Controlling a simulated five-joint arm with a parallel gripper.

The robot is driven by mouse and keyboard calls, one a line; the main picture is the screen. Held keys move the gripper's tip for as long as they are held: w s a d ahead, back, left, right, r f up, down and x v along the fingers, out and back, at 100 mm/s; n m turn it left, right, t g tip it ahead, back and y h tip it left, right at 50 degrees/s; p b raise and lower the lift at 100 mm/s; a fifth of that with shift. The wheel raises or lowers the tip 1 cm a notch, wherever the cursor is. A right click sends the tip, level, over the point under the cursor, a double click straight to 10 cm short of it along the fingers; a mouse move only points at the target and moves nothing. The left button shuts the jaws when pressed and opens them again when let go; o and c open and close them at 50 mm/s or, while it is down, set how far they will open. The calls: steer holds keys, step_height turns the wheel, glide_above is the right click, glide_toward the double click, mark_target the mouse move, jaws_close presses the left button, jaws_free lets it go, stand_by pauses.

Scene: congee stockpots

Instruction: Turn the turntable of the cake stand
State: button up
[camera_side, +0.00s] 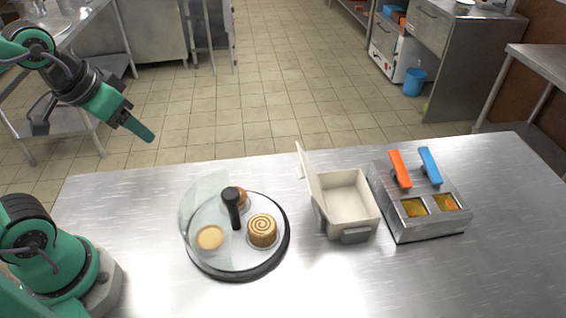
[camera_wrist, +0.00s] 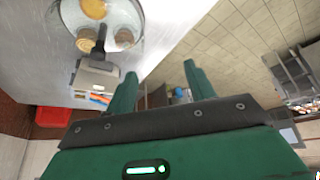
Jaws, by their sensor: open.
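The cake stand (camera_side: 230,275) sits on the left half of the steel table. Its round turntable (camera_side: 272,209) bears a swirl-topped roll (camera_side: 262,231), a pale round pastry (camera_side: 209,238) and an orange-brown pastry (camera_side: 242,196) partly hidden behind a black upright handle (camera_side: 232,205). A curved clear cover (camera_side: 190,205) stands around the left side. My gripper (camera_wrist: 160,72) is open and empty, with both fingers apart in the wrist view. In the side view, a green finger (camera_side: 134,127) shows high at the upper left, well clear of the stand. The stand also appears at the top left of the wrist view (camera_wrist: 130,45).
A white lidded box (camera_side: 347,205), its lid raised, stands right of the cake stand. Beside it is a steel unit (camera_side: 435,230) with orange (camera_side: 400,168) and blue (camera_side: 430,165) handles. The table's front right (camera_side: 510,260) is bare.

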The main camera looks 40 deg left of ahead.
steer(key=w+d+f+g, duration=0.1)
steer(key=w+d+g, duration=0.2)
steer(key=w+d, duration=0.3)
steer(key=g, duration=0.2)
glide_above(230, 193)
step_height(230, 193, down, 4)
steer(key=shift+r, duration=0.2)
steer(key=shift+f, duration=0.1)
steer(key=shift+f, duration=3.85)
jaws_close()
